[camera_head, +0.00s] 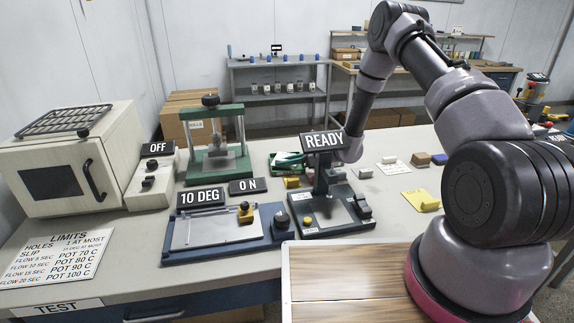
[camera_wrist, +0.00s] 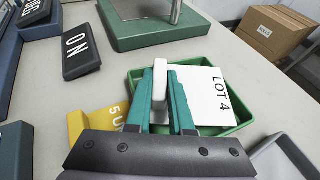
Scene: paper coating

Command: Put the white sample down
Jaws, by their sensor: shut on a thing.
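The white sample (camera_wrist: 160,86) is a small white block between the teal fingers of my gripper (camera_wrist: 164,75) in the wrist view. My gripper is shut on it. In the wrist view the green tray (camera_wrist: 238,131) lies under the fingers and holds a white LOT 4 card (camera_wrist: 207,97). I cannot tell whether the sample touches the tray or card.
A yellow block (camera_wrist: 76,125) stands left of the tray. A green-framed press (camera_head: 215,165) stands behind left. A coating plate (camera_head: 215,228) lies in front. White and yellow cards lie to the right.

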